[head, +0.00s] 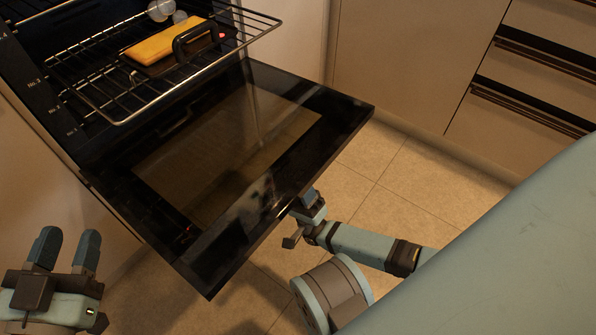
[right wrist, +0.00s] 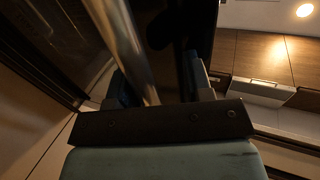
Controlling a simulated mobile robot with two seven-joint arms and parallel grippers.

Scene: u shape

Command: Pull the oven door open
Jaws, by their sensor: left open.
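The black oven door (head: 345,107) is swung down and out from the oven, well open; its exact angle is hard to judge. Its glass window faces up. My right gripper (head: 310,205) is at the door's outer edge, partly hidden by it. In the right wrist view a shiny metal handle bar (right wrist: 126,45) runs between the spread fingers of my right gripper (right wrist: 160,85). The bar lies nearer the left finger, with a dark gap to the other finger. My left gripper (head: 66,245) is open and empty at the lower left, apart from the door.
A wire rack (head: 120,112) sticks out of the oven, bearing an orange-topped item (head: 165,44) with a black handle. Drawers (head: 535,75) with dark handles stand at the right. Tiled floor (head: 400,180) is clear between door and cabinets.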

